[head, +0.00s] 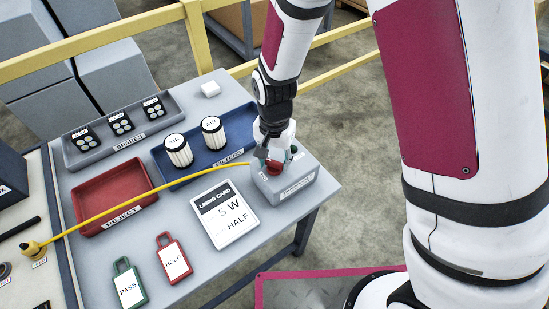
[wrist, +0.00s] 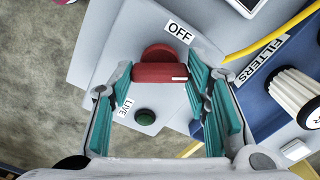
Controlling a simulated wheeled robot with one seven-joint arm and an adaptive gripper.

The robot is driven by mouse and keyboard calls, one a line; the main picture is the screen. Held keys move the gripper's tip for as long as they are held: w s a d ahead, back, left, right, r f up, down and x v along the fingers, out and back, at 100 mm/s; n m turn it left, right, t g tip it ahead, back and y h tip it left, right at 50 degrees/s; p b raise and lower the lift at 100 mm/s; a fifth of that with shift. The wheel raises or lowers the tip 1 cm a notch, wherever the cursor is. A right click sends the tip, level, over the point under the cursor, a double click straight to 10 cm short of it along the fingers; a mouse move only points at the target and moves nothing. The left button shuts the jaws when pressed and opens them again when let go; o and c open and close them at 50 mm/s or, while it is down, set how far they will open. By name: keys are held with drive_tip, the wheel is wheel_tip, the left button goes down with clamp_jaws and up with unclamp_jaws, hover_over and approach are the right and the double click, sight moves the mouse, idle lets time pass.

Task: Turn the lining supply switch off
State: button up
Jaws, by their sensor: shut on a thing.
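The lining supply switch is a red rotary handle (wrist: 160,73) on a grey box (head: 285,186) at the right end of the table. In the wrist view its bar lies crosswise, with a white mark at its right end. In the head view my gripper (head: 273,160) covers most of the switch.
A yellow cord (head: 150,200) runs across the table to the box. A blue filters tray (head: 190,160), a red reject tray (head: 110,190), a grey spares tray (head: 80,152), a lining card (head: 226,222), a red hold tag (head: 173,258) and a green pass tag (head: 128,285) lie nearby.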

sight(275, 161)
drive_tip(key=n, duration=0.5)
drive_tip(key=shift+n, duration=0.3)
drive_tip(key=n, duration=0.5)
drive_tip(key=shift+n+b, duration=0.3)
drive_tip(key=shift+n, duration=0.1)
drive_tip(key=o, duration=1.2)
drive_tip(key=shift+c, duration=0.2)
drive_tip(key=shift+r, duration=0.15)
wheel_tip(275, 161, up, 12)
